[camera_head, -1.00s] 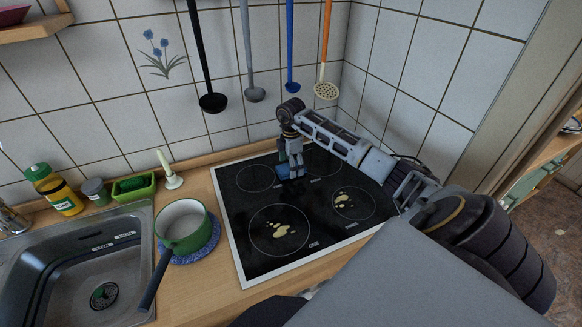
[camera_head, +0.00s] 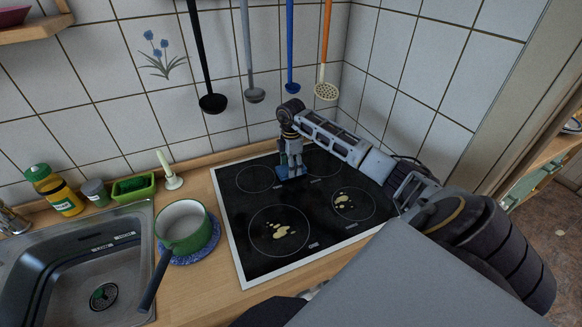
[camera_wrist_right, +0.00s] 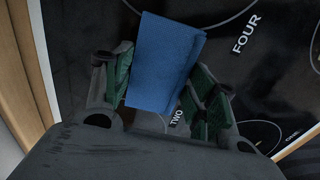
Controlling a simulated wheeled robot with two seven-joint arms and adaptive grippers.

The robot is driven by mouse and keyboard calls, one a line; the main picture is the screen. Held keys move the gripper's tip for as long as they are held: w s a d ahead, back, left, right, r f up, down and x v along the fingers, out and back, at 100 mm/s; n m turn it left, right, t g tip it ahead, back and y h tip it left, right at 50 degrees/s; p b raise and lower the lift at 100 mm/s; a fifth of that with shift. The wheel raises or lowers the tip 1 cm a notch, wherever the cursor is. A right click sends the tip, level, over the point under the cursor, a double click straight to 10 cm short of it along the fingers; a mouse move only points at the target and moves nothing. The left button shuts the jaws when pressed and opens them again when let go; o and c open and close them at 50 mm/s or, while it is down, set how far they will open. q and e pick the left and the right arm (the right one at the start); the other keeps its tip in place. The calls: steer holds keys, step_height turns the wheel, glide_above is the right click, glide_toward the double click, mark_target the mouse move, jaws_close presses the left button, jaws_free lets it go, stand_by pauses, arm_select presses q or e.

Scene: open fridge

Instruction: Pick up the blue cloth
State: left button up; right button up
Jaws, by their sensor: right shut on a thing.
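The blue cloth (camera_head: 284,174) is at the back middle of the black stovetop, mostly hidden behind my right gripper in the head view. In the right wrist view the cloth (camera_wrist_right: 165,62) is a flat blue rectangle lying between the two green-padded fingers. My right gripper (camera_head: 292,172) points down at the stovetop and is shut on the cloth; it also shows in the right wrist view (camera_wrist_right: 160,90). I cannot tell whether the cloth is still touching the stovetop. My left gripper is not in view.
The stovetop (camera_head: 240,210) has pale stains on two burners. A green pot (camera_head: 186,228) with a dark handle stands to its left on a blue mat, near the sink (camera_head: 75,265). Several utensils hang on the tiled wall behind. A right-hand wall closes the corner.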

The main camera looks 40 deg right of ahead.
steer(key=shift+r, duration=0.2)
step_height(320, 180, up, 10)
steer(key=b, duration=0.1)
steer(key=shift+f, duration=0.15)
stand_by(0.3)
steer(key=shift+o, duration=1.3)
steer(key=shift+c, duration=1.1)
steer(key=shift+d+r+p, duration=0.15)
steer(key=shift+r+p, duration=0.15)
steer(key=shift+s, duration=0.2)
